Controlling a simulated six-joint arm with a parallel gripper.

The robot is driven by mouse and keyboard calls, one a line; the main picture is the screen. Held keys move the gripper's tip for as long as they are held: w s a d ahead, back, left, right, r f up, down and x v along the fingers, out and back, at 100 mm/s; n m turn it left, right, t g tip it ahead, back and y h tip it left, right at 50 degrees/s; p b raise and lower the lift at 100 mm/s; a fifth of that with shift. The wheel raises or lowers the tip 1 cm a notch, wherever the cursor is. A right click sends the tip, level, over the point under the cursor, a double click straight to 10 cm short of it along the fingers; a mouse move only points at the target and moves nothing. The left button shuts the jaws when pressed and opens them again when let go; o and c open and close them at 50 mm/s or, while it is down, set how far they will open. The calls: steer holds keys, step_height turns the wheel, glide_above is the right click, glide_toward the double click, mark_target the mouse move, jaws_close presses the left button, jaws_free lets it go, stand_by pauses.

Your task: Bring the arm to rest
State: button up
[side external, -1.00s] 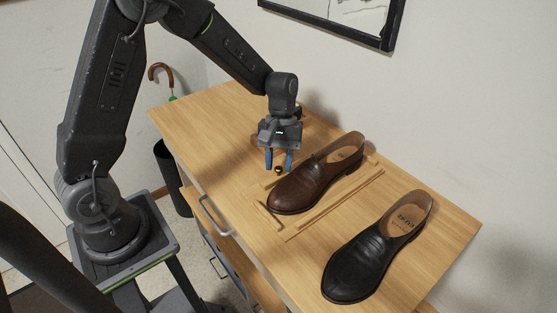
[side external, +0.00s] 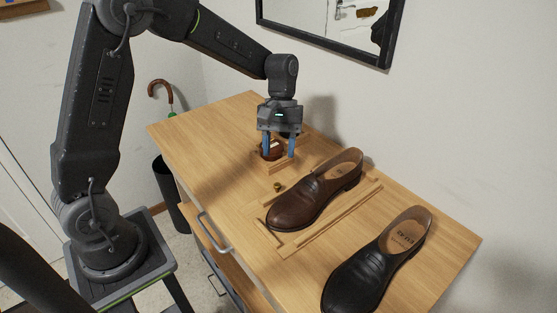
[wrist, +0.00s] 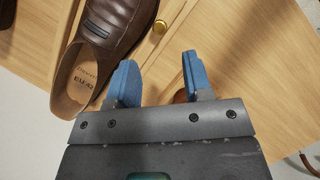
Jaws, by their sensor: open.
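My gripper (side external: 279,153) is open above the back part of the wooden cabinet top (side external: 200,125). Its two blue fingers are apart, with nothing seen held between them. In the wrist view, the fingers (wrist: 160,75) are spread over bare wood.
A small reddish-brown object (side external: 271,150) is partly hidden behind the fingers by a low wooden piece. The black shoe (side external: 372,265) stands at the front right. Low wooden strips (side external: 340,213) flank the brown shoe. A wall mirror (side external: 325,35) hangs behind.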

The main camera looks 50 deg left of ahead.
steer(key=shift+w+a+r, duration=0.1)
steer(key=shift+r, duration=0.2)
steer(key=s+d+r+m+t+y, duration=0.1)
steer(key=s+r+m+t, duration=0.3)
steer(key=s, duration=0.5)
steer(key=s+d+r+m+t+y, duration=0.1)
steer(key=s+r+m+t, duration=0.3)
steer(key=s, duration=0.5)
steer(key=shift+s+r+m+t+y, duration=0.4)
steer(key=shift+r+m+y, duration=0.15)
steer(key=shift+r, duration=0.7)
